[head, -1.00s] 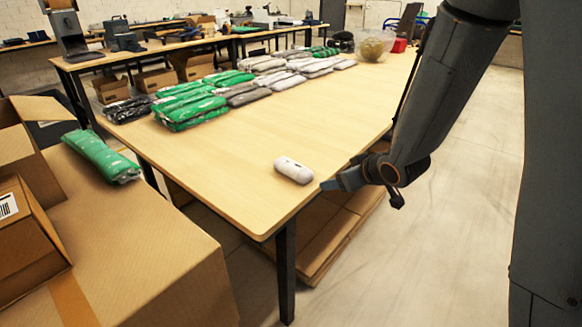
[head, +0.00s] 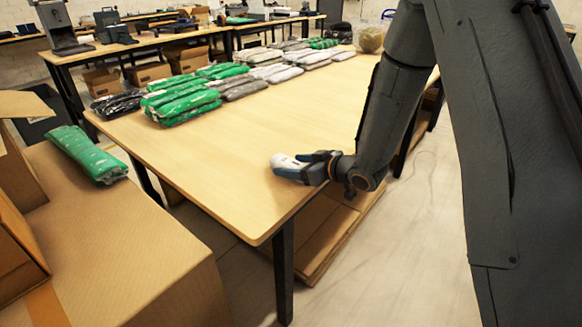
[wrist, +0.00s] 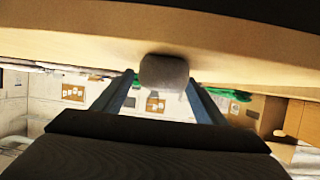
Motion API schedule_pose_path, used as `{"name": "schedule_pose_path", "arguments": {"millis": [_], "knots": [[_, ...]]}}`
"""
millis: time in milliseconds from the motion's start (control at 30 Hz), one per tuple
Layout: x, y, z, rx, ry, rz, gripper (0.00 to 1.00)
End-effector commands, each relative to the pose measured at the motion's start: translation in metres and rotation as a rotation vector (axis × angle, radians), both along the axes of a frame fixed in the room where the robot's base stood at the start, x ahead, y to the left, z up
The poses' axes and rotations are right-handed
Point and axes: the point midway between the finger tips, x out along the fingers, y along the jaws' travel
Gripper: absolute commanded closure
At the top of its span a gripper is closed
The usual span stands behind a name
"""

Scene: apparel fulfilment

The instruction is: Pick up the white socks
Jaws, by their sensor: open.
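The white socks (head: 284,162) are a small rolled bundle on the wooden table (head: 215,190), close to its right edge. The wrist view shows the bundle (wrist: 163,72) as a grey-white roll at the far end of the fingers, between their tips. My gripper (head: 294,168) reaches in low from the right, with its blue fingers around the near end of the bundle. In the wrist view my gripper (wrist: 160,88) is open, with one finger on each side of the socks. The near part of the bundle is partly hidden by the fingers in the head view.
Green packs (head: 180,103) and grey packs (head: 275,73) lie in rows toward the back of the table. A cardboard box (head: 130,250) with a green pack (head: 88,155) on top stands at left. The table around the socks is clear.

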Motion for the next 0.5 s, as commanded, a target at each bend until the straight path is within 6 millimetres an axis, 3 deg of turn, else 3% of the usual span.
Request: {"name": "schedule_pose_path", "arguments": {"millis": [367,500], "knots": [[0.0094,0.0084,-0.0063,0.0,0.001,-0.004,0.34],[0.0094,0.0081,-0.0062,-0.001,0.001,-0.004,0.55]]}}
